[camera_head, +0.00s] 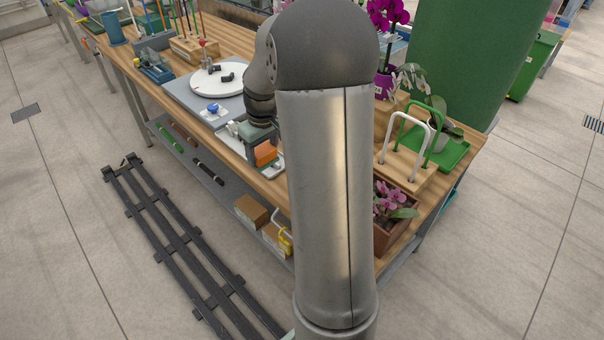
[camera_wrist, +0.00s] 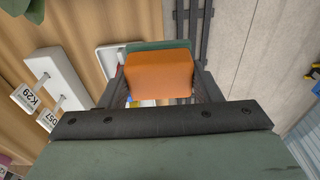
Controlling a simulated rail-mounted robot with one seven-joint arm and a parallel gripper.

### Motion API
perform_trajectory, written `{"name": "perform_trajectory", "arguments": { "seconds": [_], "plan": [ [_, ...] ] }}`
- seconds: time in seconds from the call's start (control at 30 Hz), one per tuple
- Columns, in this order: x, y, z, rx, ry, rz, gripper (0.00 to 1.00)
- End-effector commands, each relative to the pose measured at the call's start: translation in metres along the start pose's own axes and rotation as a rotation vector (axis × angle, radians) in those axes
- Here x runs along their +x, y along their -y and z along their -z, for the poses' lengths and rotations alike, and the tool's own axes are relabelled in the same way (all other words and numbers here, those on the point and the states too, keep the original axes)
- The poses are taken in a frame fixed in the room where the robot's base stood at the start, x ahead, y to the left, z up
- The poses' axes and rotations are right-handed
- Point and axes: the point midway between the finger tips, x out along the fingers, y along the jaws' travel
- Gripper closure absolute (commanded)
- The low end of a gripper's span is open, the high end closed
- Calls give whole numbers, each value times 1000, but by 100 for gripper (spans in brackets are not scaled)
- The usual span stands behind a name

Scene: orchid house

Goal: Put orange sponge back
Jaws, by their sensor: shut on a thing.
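The orange sponge (camera_head: 265,153) is an orange block with a green layer. It sits between the fingers of my gripper (camera_head: 263,143), near the front edge of the workbench. In the wrist view the orange sponge (camera_wrist: 158,75) fills the space between the two dark fingers of my gripper (camera_wrist: 160,88), which is shut on it. A white tray (camera_head: 273,174) shows under and beside the sponge. The tray (camera_wrist: 104,60) also shows partly behind the sponge in the wrist view. I cannot tell whether the sponge touches the tray.
A white turntable (camera_head: 205,85) and a blue-topped item (camera_head: 213,109) lie to the left. My arm hides the middle of the bench (camera_head: 235,38). A lower shelf (camera_head: 190,150) holds tools and boxes. A green tray (camera_head: 450,154) and orchids (camera_head: 391,205) are right.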

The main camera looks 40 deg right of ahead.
Motion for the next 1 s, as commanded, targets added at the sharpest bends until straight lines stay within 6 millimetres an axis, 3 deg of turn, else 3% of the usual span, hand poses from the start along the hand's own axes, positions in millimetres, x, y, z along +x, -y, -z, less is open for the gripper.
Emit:
{"name": "perform_trajectory", "arguments": {
  "seconds": [0.2,0.4,0.73,0.9,1.0],
  "plan": [
    [22,-51,-22,6,3,3,60],
    [55,-76,-35,3,2,3,60],
    [77,-93,-43,2,1,1,60],
    [103,-92,-46,-1,2,2,60],
    [106,-92,-46,-1,0,0,60]
  ]
}}
